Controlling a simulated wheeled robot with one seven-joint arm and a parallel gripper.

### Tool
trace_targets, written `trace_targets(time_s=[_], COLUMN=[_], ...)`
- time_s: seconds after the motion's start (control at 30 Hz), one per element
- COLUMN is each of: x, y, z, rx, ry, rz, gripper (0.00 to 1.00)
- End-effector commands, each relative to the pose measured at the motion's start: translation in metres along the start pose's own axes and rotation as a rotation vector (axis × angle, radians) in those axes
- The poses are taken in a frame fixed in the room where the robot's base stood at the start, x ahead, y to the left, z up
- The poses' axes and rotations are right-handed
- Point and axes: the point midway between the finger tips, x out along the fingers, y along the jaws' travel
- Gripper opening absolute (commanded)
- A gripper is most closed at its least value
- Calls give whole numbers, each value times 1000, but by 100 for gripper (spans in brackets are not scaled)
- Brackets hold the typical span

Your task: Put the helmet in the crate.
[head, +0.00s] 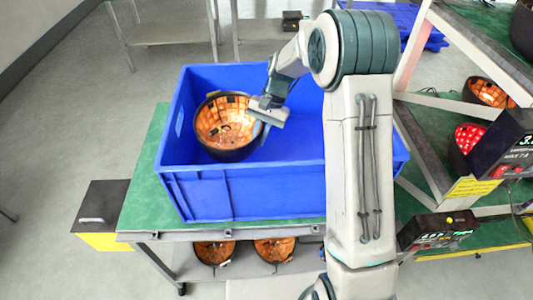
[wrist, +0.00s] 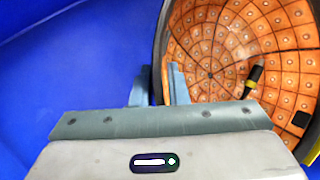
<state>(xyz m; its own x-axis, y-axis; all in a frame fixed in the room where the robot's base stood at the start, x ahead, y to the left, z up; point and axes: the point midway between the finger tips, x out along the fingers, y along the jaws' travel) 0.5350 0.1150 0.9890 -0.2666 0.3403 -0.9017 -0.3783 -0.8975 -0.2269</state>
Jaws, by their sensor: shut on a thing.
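The helmet (head: 222,122) is a dark shell with an orange padded, panelled lining, its open side facing up. In the head view it is inside the blue crate (head: 245,180), in the left part, below the rim's far edge in the picture. My gripper (head: 262,122) is shut on the helmet's right rim. In the wrist view the fingers (wrist: 158,85) stand on either side of the helmet's edge, with the orange lining (wrist: 235,45) to the right and the blue crate wall (wrist: 75,75) to the left. I cannot tell whether the helmet touches the crate floor.
The crate stands on a green-topped table (head: 145,190). More helmets (head: 273,250) sit on the shelf below. A rack (head: 450,115) with helmets and display boxes stands at the right. A black and yellow box (head: 100,215) is at the left. The crate's right part looks empty where visible.

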Motion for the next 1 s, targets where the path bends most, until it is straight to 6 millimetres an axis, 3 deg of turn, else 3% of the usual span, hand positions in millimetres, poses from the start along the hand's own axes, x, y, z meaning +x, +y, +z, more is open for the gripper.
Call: trace_targets(time_s=[0.13,0.57,0.93,0.97,1.0], x=[21,61,67,67,66], y=[4,14,15,15,15], z=[-8,-24,-27,-27,-26], rx=[-1,-3,-4,-3,-3], ry=[-3,-2,1,1,0], rz=[0,1,0,1,1], gripper=[0,0,0,20,31])
